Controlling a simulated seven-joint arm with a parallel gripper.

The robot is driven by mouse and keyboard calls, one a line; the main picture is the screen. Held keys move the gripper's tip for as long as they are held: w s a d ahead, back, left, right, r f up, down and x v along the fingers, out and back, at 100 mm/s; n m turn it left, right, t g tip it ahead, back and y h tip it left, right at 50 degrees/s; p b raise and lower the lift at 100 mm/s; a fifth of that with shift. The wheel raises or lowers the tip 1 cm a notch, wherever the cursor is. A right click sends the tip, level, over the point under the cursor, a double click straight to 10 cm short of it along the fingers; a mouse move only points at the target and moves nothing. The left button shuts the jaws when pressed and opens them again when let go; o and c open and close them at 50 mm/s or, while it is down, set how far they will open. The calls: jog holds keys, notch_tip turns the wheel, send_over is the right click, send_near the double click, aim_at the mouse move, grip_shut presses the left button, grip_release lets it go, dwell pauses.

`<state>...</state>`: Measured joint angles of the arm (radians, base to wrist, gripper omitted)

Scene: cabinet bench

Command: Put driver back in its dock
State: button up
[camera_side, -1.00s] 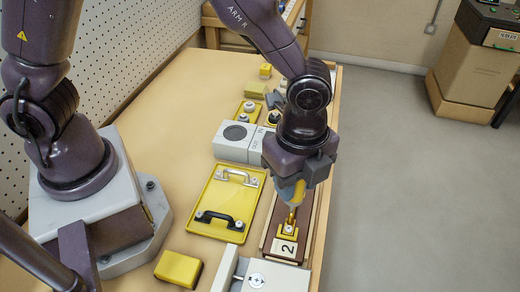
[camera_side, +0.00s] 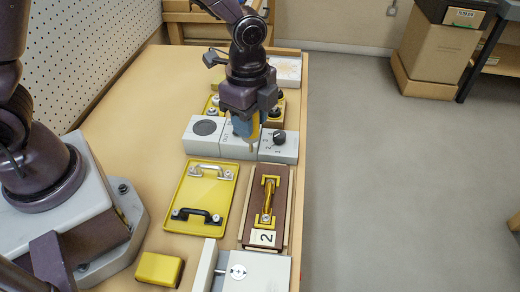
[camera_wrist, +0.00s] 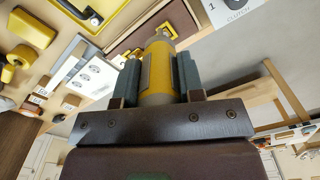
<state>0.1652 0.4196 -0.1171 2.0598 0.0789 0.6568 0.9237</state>
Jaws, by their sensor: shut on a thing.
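My gripper (camera_side: 243,116) is shut on the driver (camera_side: 241,128), a yellow and grey tool with a thin metal shaft pointing down. It hangs over the row of grey boxes. In the wrist view, the driver's yellow body (camera_wrist: 158,72) sits between the two grey fingers. I cannot tell whether its tip touches the box below. A middle grey box (camera_side: 236,150) with dark lettering stands under the driver, partly hidden by it. I cannot tell which fixture is the dock.
A grey box with a round dark grille (camera_side: 203,134) stands left and a box with a black knob (camera_side: 279,146) right. In front are a yellow tray (camera_side: 207,193) with two handles and a brown panel (camera_side: 281,205) marked 2. A yellow block (camera_side: 159,268) lies near the front.

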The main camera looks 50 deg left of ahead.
aim_at(203, 117)
jog(key=a, duration=0.2)
jog(key=a+n, duration=0.1)
jog(key=a, duration=0.2)
jog(key=a+n, duration=0.1)
jog(key=a, duration=0.2)
jog(key=shift+w+a+r, duration=0.1)
jog(key=shift+w+r, duration=0.05)
jog(key=shift+w, duration=0.15)
jog(key=s+a+n, duration=0.1)
jog(key=s+a, duration=0.1)
jog(key=a, duration=0.6)
jog(key=shift+a, duration=0.4)
jog(key=shift+m, duration=0.3)
jog(key=shift+s+d+f, duration=0.1)
jog(key=shift+f, duration=1.3)
jog(key=shift+s+f, duration=0.1)
jog(key=shift+f, duration=1.3)
jog(key=shift+f, duration=2.25)
jog(key=o, duration=1.2)
